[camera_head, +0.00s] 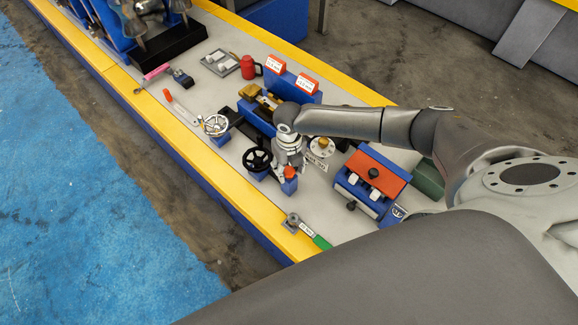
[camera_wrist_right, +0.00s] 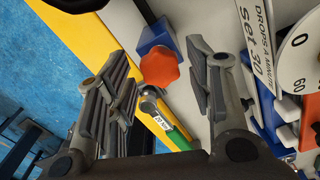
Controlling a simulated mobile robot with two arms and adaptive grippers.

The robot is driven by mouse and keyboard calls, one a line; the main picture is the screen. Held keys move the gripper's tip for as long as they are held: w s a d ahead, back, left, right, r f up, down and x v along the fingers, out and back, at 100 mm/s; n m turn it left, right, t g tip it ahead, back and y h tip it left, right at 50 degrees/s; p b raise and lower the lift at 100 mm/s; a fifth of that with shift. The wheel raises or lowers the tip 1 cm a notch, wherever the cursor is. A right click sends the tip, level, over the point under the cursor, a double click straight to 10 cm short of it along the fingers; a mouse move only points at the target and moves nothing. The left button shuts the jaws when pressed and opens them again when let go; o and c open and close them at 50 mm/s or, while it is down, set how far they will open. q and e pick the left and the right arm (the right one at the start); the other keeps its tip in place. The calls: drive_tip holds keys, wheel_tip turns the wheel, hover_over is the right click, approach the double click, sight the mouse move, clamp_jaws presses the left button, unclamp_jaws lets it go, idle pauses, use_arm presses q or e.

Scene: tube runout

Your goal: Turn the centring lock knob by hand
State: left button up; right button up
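The orange-red knob (camera_head: 291,173), which I take for the centring lock knob, sits on a small blue block (camera_head: 289,186) near the bench's front edge. My right gripper (camera_head: 290,163) is right above and beside it in the head view. In the right wrist view the knob (camera_wrist_right: 160,67) shows as a faceted orange cap on its blue block (camera_wrist_right: 154,35). The open fingers of my right gripper (camera_wrist_right: 158,58) stand on either side of it in the picture, with gaps visible. I cannot tell how far the knob is from the fingertips. My left gripper is not in view.
A black handwheel (camera_head: 257,160) stands just left of the knob, and a silver handwheel (camera_head: 215,125) is farther left. A green-handled wrench (camera_head: 318,240) lies in front. A blue box with an orange top (camera_head: 376,173) and a white dial (camera_head: 321,147) are to the right.

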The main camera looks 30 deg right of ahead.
drive_tip(key=shift+r+p, duration=1)
drive_tip(key=shift+r, duration=0.1)
